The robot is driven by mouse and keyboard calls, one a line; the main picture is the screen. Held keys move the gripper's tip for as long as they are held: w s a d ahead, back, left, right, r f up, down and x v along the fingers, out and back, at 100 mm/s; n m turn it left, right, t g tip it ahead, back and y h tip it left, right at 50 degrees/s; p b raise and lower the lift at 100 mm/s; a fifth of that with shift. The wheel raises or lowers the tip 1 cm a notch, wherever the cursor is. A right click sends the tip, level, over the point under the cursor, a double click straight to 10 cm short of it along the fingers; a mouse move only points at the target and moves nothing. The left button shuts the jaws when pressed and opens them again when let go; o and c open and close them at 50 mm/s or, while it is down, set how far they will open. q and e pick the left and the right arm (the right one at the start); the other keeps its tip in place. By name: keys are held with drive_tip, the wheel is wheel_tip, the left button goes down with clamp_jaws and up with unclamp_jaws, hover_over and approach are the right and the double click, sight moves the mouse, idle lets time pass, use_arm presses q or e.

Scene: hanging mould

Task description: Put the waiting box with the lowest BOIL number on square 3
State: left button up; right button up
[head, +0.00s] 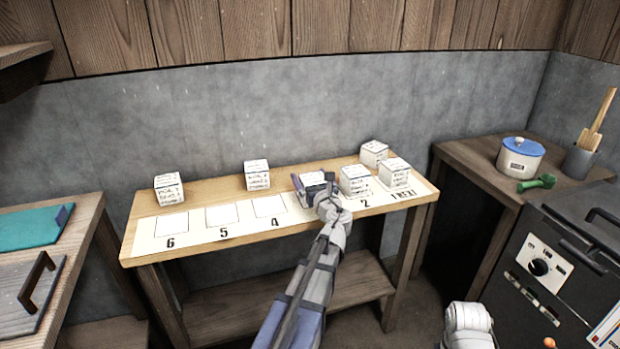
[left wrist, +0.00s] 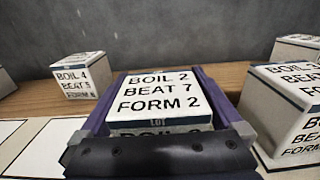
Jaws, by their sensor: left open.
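A white box (left wrist: 160,95) reading BOIL 2, BEAT 7, FORM 2 stands between the fingers of my left gripper (head: 315,190). The fingers are open, one on each side of it. In the head view this box (head: 313,178) is on or just above the strip at square 3, whose number my arm hides. Whether it touches the strip is hidden. A box (left wrist: 82,76) reading BOIL 4, BEAT 5 stands at the back; it also shows in the head view (head: 256,175). Another waiting box (head: 168,188) stands further left, its print too small to read.
Boxes stand on square 2 (head: 355,180) and square 1 (head: 394,172), close to the right of my left gripper. Another box (head: 374,152) stands behind them. Squares 4 (head: 269,206), 5 (head: 222,215) and 6 (head: 171,224) are empty.

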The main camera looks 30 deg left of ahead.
use_arm(q)
drive_tip(key=v, duration=1.2)
drive_tip(key=shift+s+r, duration=0.1)
drive_tip(key=shift+r, duration=0.1)
drive_tip(key=s+d+n+g+h+p, duration=0.4)
drive_tip(key=s+d+n+p, duration=0.2)
drive_tip(key=d, duration=0.4)
drive_tip(key=s+d+r+n+g+h+p, duration=0.1)
drive_tip(key=s+d+n+g+h+p, duration=0.3)
drive_tip(key=s+d+n+p, duration=0.2)
drive_tip(key=s+d+r+n+g+h+p, duration=0.1)
drive_tip(key=s+d+n+g+h+p, duration=0.2)
drive_tip(key=s+d+n+p, duration=0.4)
drive_tip(key=d+n+h+p, duration=0.1)
drive_tip(key=d+n+p, duration=0.2)
drive_tip(key=d+p, duration=0.2)
drive_tip(key=shift+d+r+g+h, duration=0.2)
drive_tip(key=shift+d+g+h, duration=0.15)
drive_tip(key=shift+d, duration=0.45)
drive_tip(key=shift+s, duration=0.1)
